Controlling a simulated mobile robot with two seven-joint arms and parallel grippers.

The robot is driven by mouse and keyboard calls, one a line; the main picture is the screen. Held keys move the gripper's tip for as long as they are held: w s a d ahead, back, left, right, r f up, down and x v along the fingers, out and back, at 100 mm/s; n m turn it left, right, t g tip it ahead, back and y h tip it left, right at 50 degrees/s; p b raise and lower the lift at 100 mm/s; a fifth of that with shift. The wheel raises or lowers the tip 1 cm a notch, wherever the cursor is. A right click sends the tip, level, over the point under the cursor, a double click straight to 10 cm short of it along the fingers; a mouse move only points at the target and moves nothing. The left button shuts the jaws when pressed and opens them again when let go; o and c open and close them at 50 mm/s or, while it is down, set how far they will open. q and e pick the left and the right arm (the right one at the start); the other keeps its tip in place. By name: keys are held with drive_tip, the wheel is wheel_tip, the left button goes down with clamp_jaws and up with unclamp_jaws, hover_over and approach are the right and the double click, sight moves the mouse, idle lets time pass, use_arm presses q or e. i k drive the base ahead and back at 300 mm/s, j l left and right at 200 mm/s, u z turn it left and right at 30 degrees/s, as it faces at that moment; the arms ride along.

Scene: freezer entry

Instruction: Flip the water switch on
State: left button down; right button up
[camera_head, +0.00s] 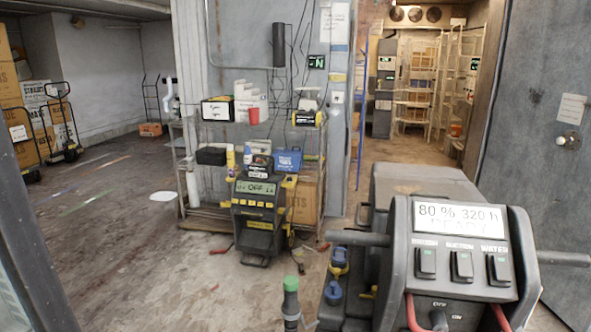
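A grey floor-cleaning machine (385,237) stands close in front of me at the right. Its sloped control panel faces me, with a lit display (459,217) reading 80 % 320 h and a fainter line that looks like READY. Below it sit three rocker switches in a row. The water switch (498,270) is the rightmost, under the label WATER. The suction switch (461,266) is in the middle and the brush switch (425,263) is at the left. All three look alike, each with a small green mark; their positions are too small to tell. Neither of my grippers is in view.
Handlebars stick out from both sides of the panel, the left one (357,238) clear of other things. A knob (439,320) marked OFF and ON sits lower on the panel. A charger (257,215) and loaded shelves stand behind. The floor at left is mostly open.

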sight(501, 265)
drive_tip(key=z, duration=1.25)
